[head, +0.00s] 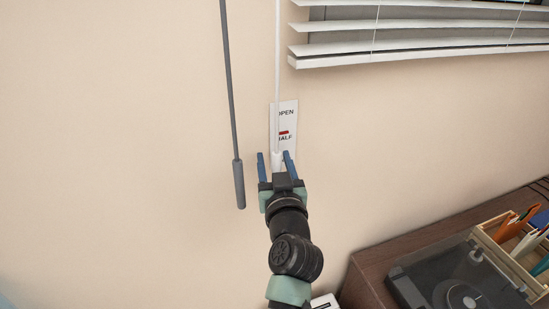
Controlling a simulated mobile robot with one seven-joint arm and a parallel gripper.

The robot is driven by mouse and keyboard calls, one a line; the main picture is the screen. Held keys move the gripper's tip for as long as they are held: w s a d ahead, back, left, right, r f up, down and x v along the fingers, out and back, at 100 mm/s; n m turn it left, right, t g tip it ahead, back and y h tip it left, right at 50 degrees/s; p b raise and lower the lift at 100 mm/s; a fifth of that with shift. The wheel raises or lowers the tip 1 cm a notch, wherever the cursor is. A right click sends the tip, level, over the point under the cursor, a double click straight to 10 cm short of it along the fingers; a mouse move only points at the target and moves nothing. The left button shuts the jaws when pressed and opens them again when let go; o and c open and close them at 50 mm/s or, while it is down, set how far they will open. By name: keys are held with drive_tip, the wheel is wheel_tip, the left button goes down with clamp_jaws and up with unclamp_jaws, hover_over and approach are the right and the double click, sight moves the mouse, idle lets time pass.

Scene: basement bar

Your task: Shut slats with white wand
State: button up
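The white wand (277,75) hangs down the wall in the head view. Its thicker lower end (277,161) sits between the two blue fingers of my gripper (275,160). The fingers stand apart with visible space on either side of the wand. White blind slats (420,40) are at the upper right, with gaps between them. Behind the wand, a white wall label (290,120) reads "OPEN" and "HALF", with a small red mark between the words. The label's lower part is hidden by my gripper.
A grey wand (231,100) with a thicker grip hangs to the left. A brown cabinet (375,262) at the lower right bears a dark turntable (450,285) and a wooden crate (500,255) of colourful sleeves. The wall to the left is bare.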

clamp_jaws()
idle(0.3)
idle(1.2)
